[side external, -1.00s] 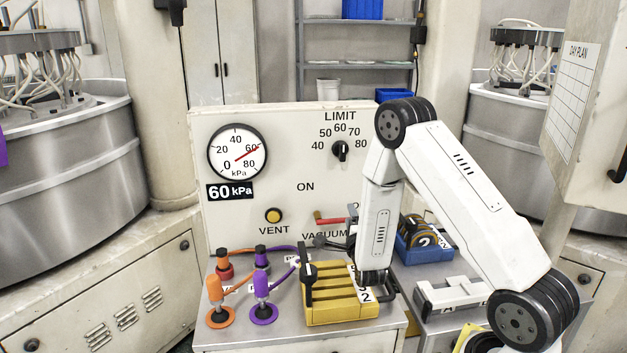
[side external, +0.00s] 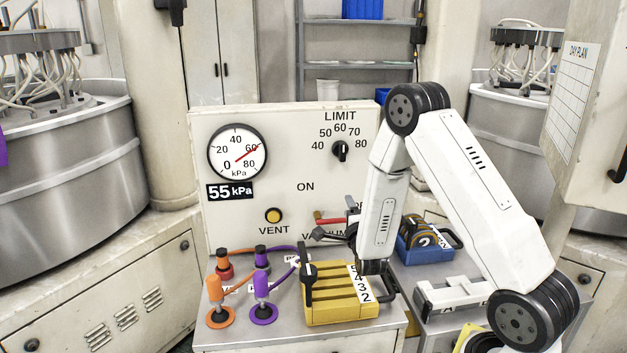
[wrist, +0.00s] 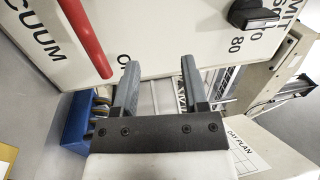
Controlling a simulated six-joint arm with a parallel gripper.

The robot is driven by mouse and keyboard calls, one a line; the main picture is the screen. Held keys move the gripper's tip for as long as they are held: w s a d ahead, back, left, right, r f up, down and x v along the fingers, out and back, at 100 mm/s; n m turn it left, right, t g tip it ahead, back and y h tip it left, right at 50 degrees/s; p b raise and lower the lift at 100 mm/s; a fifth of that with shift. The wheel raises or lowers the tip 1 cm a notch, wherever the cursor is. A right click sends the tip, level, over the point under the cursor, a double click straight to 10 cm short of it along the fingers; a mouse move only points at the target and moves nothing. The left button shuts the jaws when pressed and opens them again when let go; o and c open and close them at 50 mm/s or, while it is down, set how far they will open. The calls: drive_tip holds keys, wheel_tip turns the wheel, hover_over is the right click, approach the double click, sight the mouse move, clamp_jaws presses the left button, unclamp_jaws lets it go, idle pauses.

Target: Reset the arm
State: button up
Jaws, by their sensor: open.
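My gripper (side external: 334,236) is low in front of the control panel (side external: 300,190), just above and behind the yellow slotted block (side external: 338,308). In the wrist view my gripper (wrist: 160,68) shows two dark fingers spread apart with nothing between them. A red lever (side external: 329,221) is close to the fingers. It also shows in the wrist view (wrist: 86,38), left of the left finger and apart from it. My forearm hides part of the VACUUM lettering.
A dial gauge (side external: 238,152), a display (side external: 231,192) reading 55 kPa, a limit knob (side external: 340,151) and a yellow vent button (side external: 273,215) are on the panel. Orange and purple plugs (side external: 262,284) stand at left. A blue bin (side external: 425,247) is at right.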

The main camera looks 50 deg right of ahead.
drive_tip(key=s+a+f+n+g+y, duration=0.1)
drive_tip(key=s+a+n+g+y, duration=0.1)
drive_tip(key=a+n, duration=0.4)
drive_tip(key=s+a+f+n+g+y, duration=0.1)
drive_tip(key=s+a+n+g+y, duration=0.2)
drive_tip(key=n, duration=0.8)
drive_tip(key=s+a+f+n+g+y, duration=0.1)
drive_tip(key=s+a+n+g+y, duration=0.2)
drive_tip(key=a+n+y, duration=0.5)
drive_tip(key=shift+a+f+n+g, duration=0.25)
drive_tip(key=shift+a+n+g, duration=0.1)
drive_tip(key=shift+n, duration=0.45)
drive_tip(key=s+a+g, duration=0.3)
drive_tip(key=s+a, duration=0.2)
drive_tip(key=shift+s+a+r+y, duration=0.15)
drive_tip(key=shift+a+r+y, duration=0.1)
drive_tip(key=shift+r+y, duration=0.15)
